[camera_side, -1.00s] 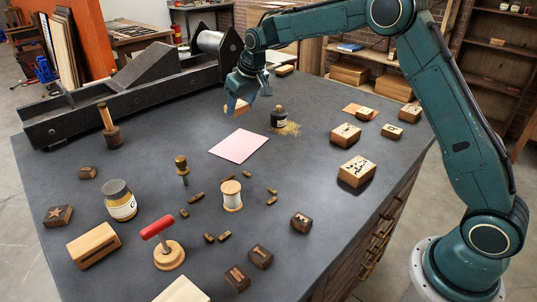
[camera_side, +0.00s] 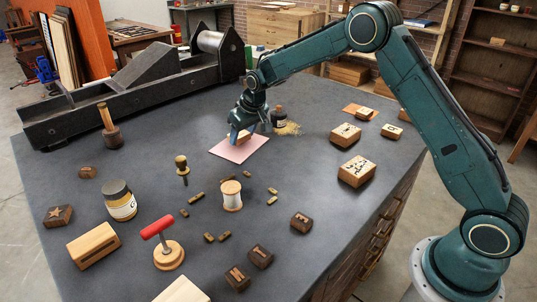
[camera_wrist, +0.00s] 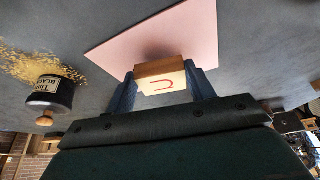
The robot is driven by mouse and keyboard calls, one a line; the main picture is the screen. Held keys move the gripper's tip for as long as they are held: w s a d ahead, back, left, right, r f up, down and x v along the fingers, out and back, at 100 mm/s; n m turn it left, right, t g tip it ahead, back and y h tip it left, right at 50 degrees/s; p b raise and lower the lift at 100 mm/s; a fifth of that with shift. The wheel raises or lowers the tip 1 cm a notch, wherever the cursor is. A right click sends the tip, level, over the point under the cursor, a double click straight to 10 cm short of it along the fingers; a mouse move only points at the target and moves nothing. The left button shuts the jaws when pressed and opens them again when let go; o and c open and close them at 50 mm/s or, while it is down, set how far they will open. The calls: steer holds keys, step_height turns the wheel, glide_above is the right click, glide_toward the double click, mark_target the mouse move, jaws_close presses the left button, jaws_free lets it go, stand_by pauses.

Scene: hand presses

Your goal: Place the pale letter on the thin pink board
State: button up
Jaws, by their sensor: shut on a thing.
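The thin pink board (camera_side: 236,152) lies flat on the dark table; it also shows in the wrist view (camera_wrist: 125,48). My gripper (camera_side: 238,140) is over the board and is shut on a pale wooden block (camera_wrist: 161,80) with a red letter-like mark on its face. In the wrist view the block sits between the two fingers, with a dark shadow on the board beyond it. In the side view the block (camera_side: 245,137) is partly hidden by my gripper. I cannot tell whether it touches the board.
Pale stamp blocks (camera_side: 357,171) are at the right. A black press frame (camera_side: 130,95) runs along the back left.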

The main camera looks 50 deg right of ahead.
steer(key=shift+f, duration=0.65)
steer(key=shift+f, duration=0.15)
steer(key=o, duration=0.9)
steer(key=shift+o, duration=0.2)
steer(key=v, duration=1.2)
steer(key=shift+s+r, duration=0.1)
steer(key=shift+r, duration=0.15)
